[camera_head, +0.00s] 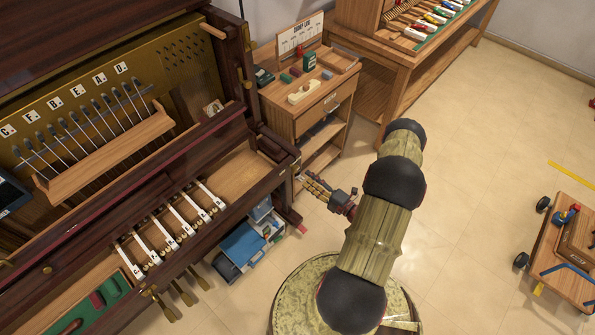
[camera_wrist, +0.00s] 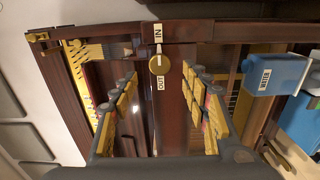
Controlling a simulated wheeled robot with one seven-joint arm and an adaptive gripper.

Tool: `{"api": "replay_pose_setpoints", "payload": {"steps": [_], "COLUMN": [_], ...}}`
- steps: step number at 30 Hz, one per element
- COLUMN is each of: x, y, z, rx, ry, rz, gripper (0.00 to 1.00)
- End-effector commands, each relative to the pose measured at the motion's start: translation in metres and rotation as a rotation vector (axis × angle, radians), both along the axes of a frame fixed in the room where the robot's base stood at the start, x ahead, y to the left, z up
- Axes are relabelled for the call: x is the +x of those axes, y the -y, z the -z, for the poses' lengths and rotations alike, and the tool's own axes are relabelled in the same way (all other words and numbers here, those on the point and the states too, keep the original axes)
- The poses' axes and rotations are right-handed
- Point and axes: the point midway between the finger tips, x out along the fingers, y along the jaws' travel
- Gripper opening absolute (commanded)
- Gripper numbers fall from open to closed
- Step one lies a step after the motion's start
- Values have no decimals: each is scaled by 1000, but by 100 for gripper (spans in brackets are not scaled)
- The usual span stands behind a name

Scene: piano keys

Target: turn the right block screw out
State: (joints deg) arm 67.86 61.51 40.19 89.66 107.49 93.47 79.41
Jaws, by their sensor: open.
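The block screw (camera_wrist: 159,65) shows in the wrist view as a round brass head with a slot or tab across it. It sits on a dark red-brown wooden block, between an IN label (camera_wrist: 158,34) above and an OUT label (camera_wrist: 160,84) below. My gripper (camera_wrist: 160,75) is open, its two yellow-padded fingers spread left and right of the screw with nothing between them. Whether the fingertips touch the wood cannot be told. In the head view my gripper (camera_head: 307,181) is at the right end of the piano; the screw cannot be made out there.
The piano's white keys (camera_head: 172,230) lie left of my gripper. A wooden cabinet (camera_head: 311,122) stands just behind it. A blue bin (camera_head: 243,244) is on the floor below, and a blue box (camera_wrist: 276,74) shows at the wrist view's right.

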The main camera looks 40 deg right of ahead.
Motion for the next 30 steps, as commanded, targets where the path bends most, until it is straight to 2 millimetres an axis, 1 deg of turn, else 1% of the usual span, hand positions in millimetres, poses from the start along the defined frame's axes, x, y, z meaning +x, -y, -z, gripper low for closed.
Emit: {"api": "replay_pose_setpoints", "payload": {"steps": [9, 12, 15, 18, 25, 30], "x": [47, 58, 66, 69, 69, 69], "y": [-6, -6, -7, -7, -7, -7], "z": [1, 0, 0, 0, 0, 0], "rx": [-3, -5, -4, -4, -4, -4], "ry": [1, 1, 0, 0, 0, 0], "rz": [-7, -6, -5, -4, -3, -3], "gripper": [46, 46, 46, 46, 46, 37]}}
